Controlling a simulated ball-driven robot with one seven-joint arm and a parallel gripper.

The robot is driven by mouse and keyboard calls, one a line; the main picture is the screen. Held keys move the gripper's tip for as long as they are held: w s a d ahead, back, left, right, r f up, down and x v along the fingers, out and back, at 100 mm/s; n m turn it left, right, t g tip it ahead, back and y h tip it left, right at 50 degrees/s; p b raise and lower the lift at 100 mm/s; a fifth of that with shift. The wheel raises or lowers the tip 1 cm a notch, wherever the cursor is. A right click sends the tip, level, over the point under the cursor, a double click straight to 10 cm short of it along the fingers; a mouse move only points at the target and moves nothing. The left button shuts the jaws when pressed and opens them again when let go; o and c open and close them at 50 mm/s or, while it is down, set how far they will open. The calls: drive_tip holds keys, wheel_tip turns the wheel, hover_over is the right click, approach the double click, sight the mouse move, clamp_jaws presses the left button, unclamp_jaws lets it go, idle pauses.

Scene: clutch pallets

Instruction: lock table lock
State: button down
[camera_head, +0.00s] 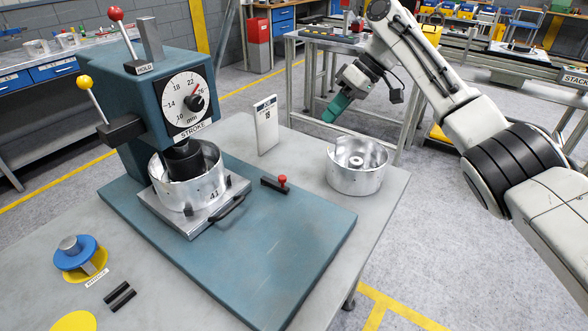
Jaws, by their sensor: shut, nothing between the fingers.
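A black lever with a red knob (275,184), which looks like the table lock, lies on the blue-green base plate (290,235) of the press, right of its sliding table. The metal sliding table (203,222), with a black handle at its front, sits under the press head and carries a silver drum (209,190) marked 41. My gripper (331,117), with green fingers, is shut and empty. It hangs in the air beyond the bench's back edge, above and right of the lever, apart from everything.
The press head (165,105) has a STROKE dial, a red-knobbed lever and a yellow-knobbed lever. A white upright panel (266,126) stands behind the lock lever. A second silver drum (356,166) stands at right. A blue spool (76,257) and black bars (121,296) lie at front left.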

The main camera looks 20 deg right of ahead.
drive_tip(key=f+b, duration=0.4)
drive_tip(key=f, duration=0.1)
drive_tip(key=shift+w, duration=0.2)
drive_tip(key=x, duration=1)
drive_tip(key=shift+s+a+f+p, duration=0.1)
drive_tip(key=shift+s+a, duration=0.2)
drive_tip(key=shift+a, duration=0.3)
drive_tip(key=shift+s+a+r+p, duration=0.1)
drive_tip(key=shift+s+a, duration=0.2)
drive_tip(key=shift+a, duration=0.25)
drive_tip(key=shift+s+a+f+p, duration=0.1)
drive_tip(key=shift+s+a, duration=0.2)
drive_tip(key=shift+a, duration=0.3)
drive_tip(key=shift+a, duration=0.15)
